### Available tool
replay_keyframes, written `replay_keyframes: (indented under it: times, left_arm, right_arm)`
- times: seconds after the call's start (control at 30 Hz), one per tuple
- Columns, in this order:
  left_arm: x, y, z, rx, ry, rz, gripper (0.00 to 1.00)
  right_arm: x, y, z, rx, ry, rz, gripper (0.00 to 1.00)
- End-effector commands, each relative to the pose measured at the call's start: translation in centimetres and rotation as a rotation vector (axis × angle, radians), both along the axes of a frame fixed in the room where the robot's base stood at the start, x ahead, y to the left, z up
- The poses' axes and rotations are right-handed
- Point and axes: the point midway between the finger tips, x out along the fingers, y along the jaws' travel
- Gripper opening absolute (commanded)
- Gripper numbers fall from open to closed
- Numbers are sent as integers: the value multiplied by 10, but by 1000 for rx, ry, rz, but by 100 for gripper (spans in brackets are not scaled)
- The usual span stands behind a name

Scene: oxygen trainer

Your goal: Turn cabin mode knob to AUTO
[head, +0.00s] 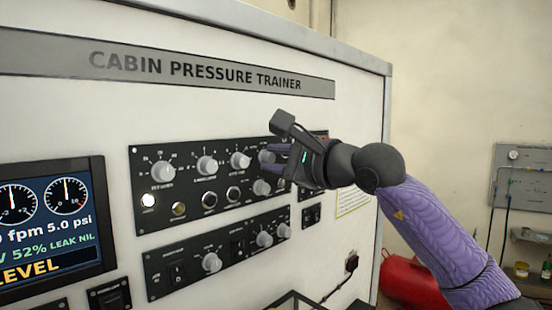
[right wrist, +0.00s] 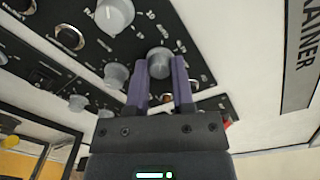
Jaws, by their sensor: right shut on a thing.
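My right gripper (head: 266,157) reaches in from the right to the upper dark panel (head: 190,218) of the cabin pressure trainer. Its purple fingers are shut on a round grey knob (right wrist: 159,61) at the right end of the top knob row. In the right wrist view that knob sits between the two fingertips (right wrist: 161,72). In the head view the fingers partly cover it. My left gripper is out of view.
Other knobs stand close by: one (head: 240,160) to the left and one (head: 261,187) just below. A lower panel (head: 158,286) carries more knobs and switches. A display (head: 50,225) is at the left.

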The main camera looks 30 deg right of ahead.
Motion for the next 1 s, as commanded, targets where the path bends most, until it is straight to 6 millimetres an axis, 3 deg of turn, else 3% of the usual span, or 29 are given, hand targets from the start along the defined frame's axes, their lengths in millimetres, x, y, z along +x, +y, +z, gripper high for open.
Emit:
replay_keyframes:
  times: [0.33,0.37,0.5,0.53,0.83,1.0]
  left_arm:
    - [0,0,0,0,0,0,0]
    - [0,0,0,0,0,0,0]
    - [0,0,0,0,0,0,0]
    - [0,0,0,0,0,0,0]
    - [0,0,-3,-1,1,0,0]
    - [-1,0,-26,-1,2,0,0]
  right_arm:
    - [0,0,-1,-2,1,1,0]
    - [0,0,-1,-2,1,1,32]
    - [0,0,-1,-2,1,1,61]
    - [0,0,-1,-2,1,1,65]
    - [-4,-2,-1,-2,-1,0,65]
    - [-39,-16,-5,-3,-3,-3,65]
